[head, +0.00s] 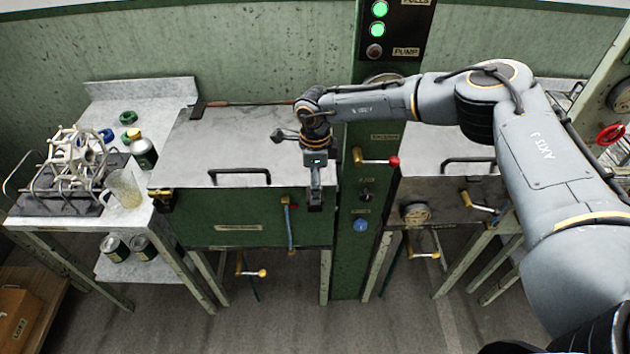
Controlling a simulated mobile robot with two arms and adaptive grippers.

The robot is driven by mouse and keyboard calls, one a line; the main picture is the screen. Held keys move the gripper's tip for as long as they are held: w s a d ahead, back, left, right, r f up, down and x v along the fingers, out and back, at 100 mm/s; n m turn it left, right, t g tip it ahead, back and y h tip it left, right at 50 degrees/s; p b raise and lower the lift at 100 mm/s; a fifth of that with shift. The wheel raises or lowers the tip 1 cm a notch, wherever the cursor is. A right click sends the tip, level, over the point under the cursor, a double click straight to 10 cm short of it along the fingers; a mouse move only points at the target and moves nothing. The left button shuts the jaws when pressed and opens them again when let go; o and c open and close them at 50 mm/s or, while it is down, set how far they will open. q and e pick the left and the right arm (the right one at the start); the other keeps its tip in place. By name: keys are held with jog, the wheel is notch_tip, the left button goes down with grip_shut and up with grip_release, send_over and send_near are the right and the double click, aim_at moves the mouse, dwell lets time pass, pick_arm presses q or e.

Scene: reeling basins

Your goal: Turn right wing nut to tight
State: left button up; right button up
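The green basin (215,218) has a grey metal lid (225,140) with a black handle (240,175); the lid lies down on it. A brass wing-nut clamp (163,200) shows at the basin's left front corner. No right wing nut can be made out; the area at the basin's right front corner is covered by my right gripper (315,203). That gripper points down there, close to the front edge. Its fingers are too small and dark to tell open from shut, or whether they touch anything. My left gripper is not in view.
A green column (350,265) with a red-knobbed lever (376,160) stands just right of my gripper. A second basin with a gauge (415,212) lies beyond it, partly behind my arm. A side table (105,98) at left holds a rack, beaker and cans.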

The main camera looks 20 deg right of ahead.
jog(key=shift+f, duration=0.95)
jog(key=shift+c, duration=0.2)
jog(key=c, duration=1.1)
